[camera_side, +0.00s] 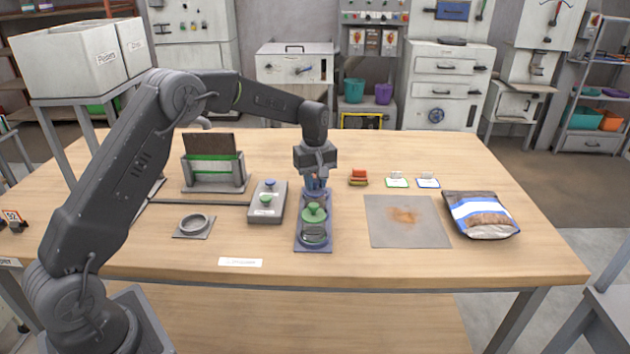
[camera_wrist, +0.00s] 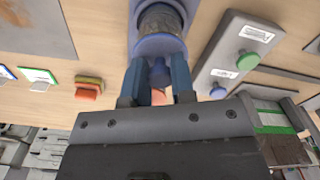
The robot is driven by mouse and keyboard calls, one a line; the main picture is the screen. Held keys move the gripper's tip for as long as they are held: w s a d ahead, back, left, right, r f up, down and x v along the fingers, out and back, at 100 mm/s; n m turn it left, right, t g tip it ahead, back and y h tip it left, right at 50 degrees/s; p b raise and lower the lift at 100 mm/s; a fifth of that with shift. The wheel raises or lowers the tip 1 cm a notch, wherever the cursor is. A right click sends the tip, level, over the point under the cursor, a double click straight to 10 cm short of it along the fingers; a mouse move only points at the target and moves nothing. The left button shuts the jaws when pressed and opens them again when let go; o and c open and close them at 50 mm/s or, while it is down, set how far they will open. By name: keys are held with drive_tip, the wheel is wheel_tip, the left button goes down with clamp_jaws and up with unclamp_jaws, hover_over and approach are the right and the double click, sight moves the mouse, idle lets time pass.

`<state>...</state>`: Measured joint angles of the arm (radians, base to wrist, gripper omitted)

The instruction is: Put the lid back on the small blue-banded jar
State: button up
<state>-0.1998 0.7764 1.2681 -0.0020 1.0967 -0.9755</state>
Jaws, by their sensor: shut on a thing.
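My gripper (camera_wrist: 154,85) is shut on the knob of a blue lid (camera_wrist: 158,45), with one blue finger on each side of the knob. In the wrist view, a jar with dark brown contents and a blue rim (camera_wrist: 162,19) shows right behind the lid. I cannot tell whether the lid touches it. In the side view, my gripper (camera_side: 316,185) is at the back end of a blue tray (camera_side: 301,240), and the fingers partly hide the lid and small jar there. A green-lidded jar (camera_side: 314,212) stands mid-tray, with a glass jar (camera_side: 314,235) in front.
Left of the tray is a grey block (camera_side: 266,213) with blue and green knobs. Further left are a ring on a plate (camera_side: 194,223) and a green-striped holder (camera_side: 213,172). Right are a grey mat (camera_side: 400,233), a bag (camera_side: 481,215) and a red-orange stack (camera_side: 358,178).

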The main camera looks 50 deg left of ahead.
drive_tip(key=o, duration=1.4)
drive_tip(key=shift+o, duration=0.2)
drive_tip(key=shift+r, duration=3.5)
drive_tip(key=shift+c, duration=0.3)
clamp_jaws()
drive_tip(key=shift+f, duration=0.25)
